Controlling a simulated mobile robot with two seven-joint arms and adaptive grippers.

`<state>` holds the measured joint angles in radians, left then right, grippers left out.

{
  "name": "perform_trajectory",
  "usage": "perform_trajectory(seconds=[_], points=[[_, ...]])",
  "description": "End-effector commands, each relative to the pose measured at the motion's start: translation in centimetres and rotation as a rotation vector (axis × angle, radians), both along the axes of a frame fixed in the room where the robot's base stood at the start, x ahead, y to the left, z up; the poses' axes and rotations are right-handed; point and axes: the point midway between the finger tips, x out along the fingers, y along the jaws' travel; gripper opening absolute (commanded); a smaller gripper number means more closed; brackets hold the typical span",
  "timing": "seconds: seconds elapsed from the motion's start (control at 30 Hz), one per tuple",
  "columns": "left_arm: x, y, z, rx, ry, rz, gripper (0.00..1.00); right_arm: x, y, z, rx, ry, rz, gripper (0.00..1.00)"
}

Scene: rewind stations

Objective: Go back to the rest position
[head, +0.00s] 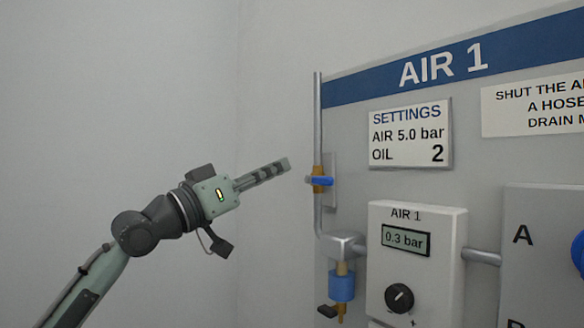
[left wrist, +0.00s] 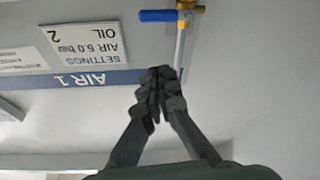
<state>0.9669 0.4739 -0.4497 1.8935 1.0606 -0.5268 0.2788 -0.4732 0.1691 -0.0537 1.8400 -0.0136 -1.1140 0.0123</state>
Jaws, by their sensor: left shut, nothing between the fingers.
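My left gripper (head: 286,164) is shut and empty in the head view, its fingers pointing right toward the panel and held apart from it. In the left wrist view its two dark fingers (left wrist: 159,88) meet at the tips. A blue-handled valve (head: 320,181) with a brass body sits on the grey vertical pipe (head: 318,110), just right of the fingertips. Its blue handle lies across the pipe, and the valve also shows at the top of the left wrist view (left wrist: 172,15). My right gripper is in neither view.
The AIR 1 panel (head: 340,120) fills the right side. It carries a settings card (head: 410,134), a unit reading 0.3 bar (head: 406,240) with a black knob (head: 399,298), and a blue-banded fitting (head: 341,287) below the pipe elbow. Left of the panel is bare wall (head: 120,90) with free room.

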Motion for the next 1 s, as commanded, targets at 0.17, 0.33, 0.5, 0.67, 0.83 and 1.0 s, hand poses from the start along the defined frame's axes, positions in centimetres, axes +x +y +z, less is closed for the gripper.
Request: perform_trajectory(seconds=[0.17, 0.33, 0.5, 0.67, 0.83, 1.0], points=[[-0.4, 0.5, -0.2, 0.001, -0.001, -0.001, 0.00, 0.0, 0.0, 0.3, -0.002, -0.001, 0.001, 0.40], [-0.4, 0.5, -0.1, 0.000, 0.000, -0.001, 0.00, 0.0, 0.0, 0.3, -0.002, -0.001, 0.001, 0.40], [-0.4, 0.5, -0.1, 0.000, 0.000, 0.000, 0.00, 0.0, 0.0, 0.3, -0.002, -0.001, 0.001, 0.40], [0.4, 0.6, -1.9, 0.011, 0.024, 0.016, 0.00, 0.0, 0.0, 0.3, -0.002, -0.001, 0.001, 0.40], [3.3, 1.9, -10.8, 0.076, 0.137, 0.105, 0.00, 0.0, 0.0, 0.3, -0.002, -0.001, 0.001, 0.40], [5.1, 4.3, -23.5, 0.188, 0.299, 0.228, 0.00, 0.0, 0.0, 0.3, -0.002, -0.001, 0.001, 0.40]])
